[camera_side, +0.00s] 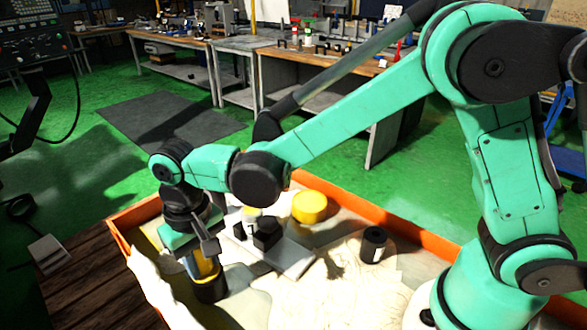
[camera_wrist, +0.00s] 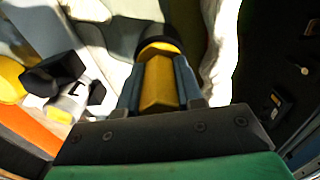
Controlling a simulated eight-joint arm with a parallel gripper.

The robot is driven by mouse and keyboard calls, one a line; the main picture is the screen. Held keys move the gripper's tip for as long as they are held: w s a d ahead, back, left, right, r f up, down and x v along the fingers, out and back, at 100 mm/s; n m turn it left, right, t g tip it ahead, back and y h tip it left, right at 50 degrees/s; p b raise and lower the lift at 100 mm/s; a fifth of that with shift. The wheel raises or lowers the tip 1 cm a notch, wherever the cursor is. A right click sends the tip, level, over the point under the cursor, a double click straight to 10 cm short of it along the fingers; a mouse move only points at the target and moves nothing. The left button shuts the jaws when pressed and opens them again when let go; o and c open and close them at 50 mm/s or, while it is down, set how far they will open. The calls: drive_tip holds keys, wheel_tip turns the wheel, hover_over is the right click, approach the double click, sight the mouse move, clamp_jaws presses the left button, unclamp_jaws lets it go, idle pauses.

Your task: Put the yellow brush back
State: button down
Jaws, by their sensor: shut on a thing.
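My gripper (camera_side: 203,264) is shut on the yellow brush (camera_side: 208,268) at the left of the orange-edged tray (camera_side: 120,238). In the wrist view the yellow brush (camera_wrist: 158,85) sits between the two fingers of my gripper (camera_wrist: 158,92). The brush looks upright in the side view. A round dark part (camera_side: 211,289) is at its lower end; I cannot tell whether this is the brush's own end or a holder around it. Whether the lower end touches the tray floor is unclear.
Right of my gripper is a pale plate (camera_side: 293,260) with black blocks (camera_side: 267,234) and a white piece marked 1 (camera_side: 252,224). A yellow round piece (camera_side: 309,207) is behind. A black cylinder (camera_side: 373,245) stands farther right. White cloth-like material (camera_side: 150,280) lies over the left edge.

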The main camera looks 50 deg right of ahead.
drive_tip(key=c, duration=0.6)
unclamp_jaws()
drive_tip(key=shift+o, duration=0.2)
wheel_tip(320, 180, up, 13)
drive_tip(key=shift+f, duration=0.15)
drive_tip(key=shift+s+d, duration=0.1)
drive_tip(key=shift+d, duration=0.3)
drive_tip(key=s+d+f+t, duration=0.2)
drive_tip(key=s+d+t, duration=0.1)
drive_tip(key=d, duration=0.5)
drive_tip(key=s+d+f+t, duration=0.2)
drive_tip(key=s+d+t, duration=0.1)
drive_tip(key=d, duration=0.5)
drive_tip(key=shift+d+f+t, duration=0.15)
drive_tip(key=shift+d+t, duration=0.05)
drive_tip(key=shift+t, duration=0.3)
drive_tip(key=shift+s, duration=0.1)
